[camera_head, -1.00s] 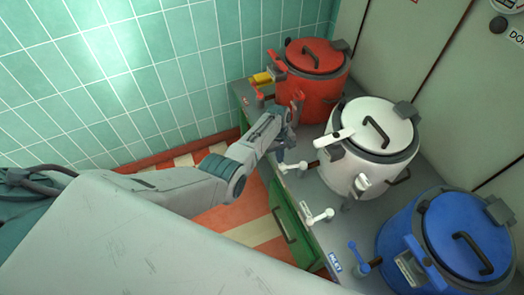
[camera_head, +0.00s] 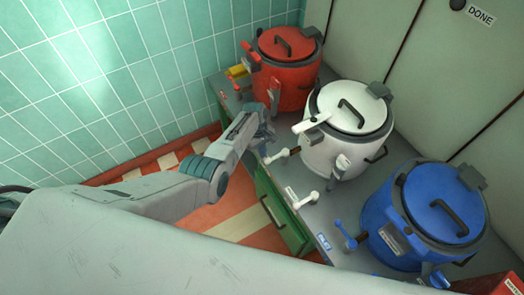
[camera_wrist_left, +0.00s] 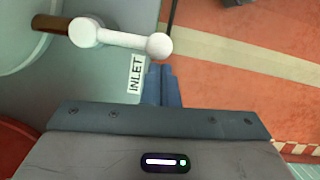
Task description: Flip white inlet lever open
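The white kettle (camera_head: 335,150) stands in the middle of the counter. Its white inlet lever (camera_head: 282,155) sits at its left side, by the counter's front edge. In the left wrist view the white lever (camera_wrist_left: 120,38) points right from a brown pipe stub, its ball end beside an INLET label (camera_wrist_left: 136,75). My left gripper (camera_head: 266,143) is just left of the lever in the head view. In the wrist view its fingertips (camera_wrist_left: 162,72) are together, just below the ball end, with a small apparent gap. Nothing shows between them. My right gripper is not in view.
A red kettle (camera_head: 285,75) stands behind and a blue kettle (camera_head: 430,215) in front. A green drawer front (camera_head: 280,212) lies below. Red floor is open left of the counter.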

